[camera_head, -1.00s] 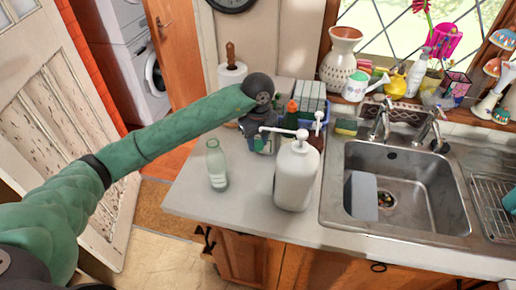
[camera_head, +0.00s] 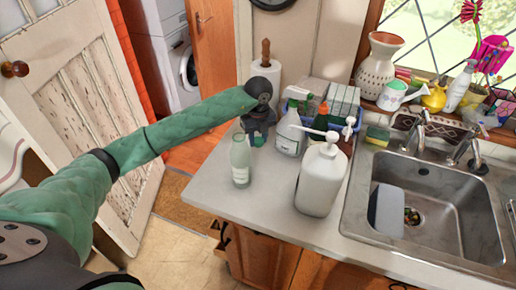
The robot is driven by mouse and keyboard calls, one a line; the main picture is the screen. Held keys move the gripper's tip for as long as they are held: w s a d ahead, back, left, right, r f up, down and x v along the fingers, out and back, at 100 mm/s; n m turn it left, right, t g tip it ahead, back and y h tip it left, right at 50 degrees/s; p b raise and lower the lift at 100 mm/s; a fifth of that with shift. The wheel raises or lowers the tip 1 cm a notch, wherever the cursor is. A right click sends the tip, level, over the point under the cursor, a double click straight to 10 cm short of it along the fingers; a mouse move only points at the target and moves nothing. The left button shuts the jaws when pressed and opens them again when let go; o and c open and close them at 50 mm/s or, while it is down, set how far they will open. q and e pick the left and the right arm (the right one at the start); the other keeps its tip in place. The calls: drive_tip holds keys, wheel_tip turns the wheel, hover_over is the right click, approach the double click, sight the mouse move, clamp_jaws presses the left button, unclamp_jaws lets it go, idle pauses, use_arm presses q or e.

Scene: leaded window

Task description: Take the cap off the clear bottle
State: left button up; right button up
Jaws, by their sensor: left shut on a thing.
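The clear bottle (camera_head: 241,163) stands upright on the counter near its left end, with a pale label low on its side. No cap shows on its mouth. My left gripper (camera_head: 258,136) is just right of and behind the bottle's neck, apart from it, pointing down. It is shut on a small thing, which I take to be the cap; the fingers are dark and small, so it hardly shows. My right gripper is not in view.
A white pump bottle (camera_head: 321,180) stands right of the clear bottle. A clear spray bottle (camera_head: 290,133) and a paper towel roll (camera_head: 266,72) stand behind. The sink (camera_head: 430,205) is at the right. The counter (camera_head: 262,220) is bare in front.

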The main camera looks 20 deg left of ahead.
sight(258, 140)
use_arm(q)
wheel_tip(258, 140, down, 4)
drive_tip(key=shift+a+r+b, duration=0.15)
drive_tip(key=shift+r+b, duration=0.05)
drive_tip(key=shift+b, duration=0.4)
drive_tip(key=shift+f, duration=0.3)
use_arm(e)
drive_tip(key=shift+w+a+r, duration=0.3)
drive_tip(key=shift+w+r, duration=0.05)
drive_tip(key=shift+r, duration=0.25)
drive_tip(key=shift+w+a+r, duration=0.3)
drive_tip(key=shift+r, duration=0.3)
use_arm(q)
drive_tip(key=shift+f, duration=0.1)
drive_tip(key=o, duration=1.1)
drive_tip(key=shift+c, duration=0.2)
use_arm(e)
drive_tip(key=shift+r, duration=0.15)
use_arm(q)
drive_tip(key=shift+r, duration=0.2)
